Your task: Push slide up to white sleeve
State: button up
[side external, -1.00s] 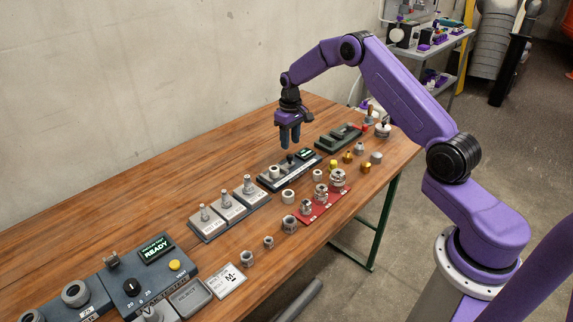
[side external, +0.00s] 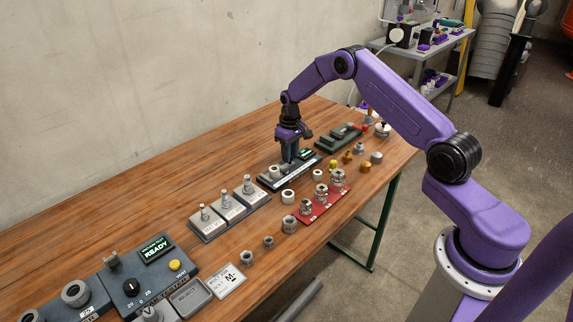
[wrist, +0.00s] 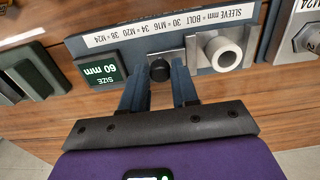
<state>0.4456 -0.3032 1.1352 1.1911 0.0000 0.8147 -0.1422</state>
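The measuring gauge (side external: 297,180) is a dark grey bar with a sliding part. The white sleeve (wrist: 220,52) sits on it beside an upright grey end block (wrist: 251,45) in the wrist view; the sleeve also shows in the side view (side external: 274,172). The slide's black knob (wrist: 160,70) is left of the sleeve in the wrist view, with a gap between them. My gripper (wrist: 159,68) is low over the gauge, its two fingers apart on either side of the knob. Whether a finger touches it I cannot tell.
A three-post grey stand (side external: 229,207) and a red tray (side external: 321,206) with metal fittings stand close to the gauge. Another dark fixture (side external: 338,138) is behind it. Loose sleeves and nuts lie along the front. The table between gauge and wall is clear.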

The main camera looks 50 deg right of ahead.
jog(key=c, duration=0.3)
jog(key=shift+c, duration=0.2)
jog(key=shift+a, duration=1.45)
dwell(1.8)
jog(key=o, duration=0.7)
jog(key=shift+d, duration=0.1)
jog(key=shift+r, duration=2.5)
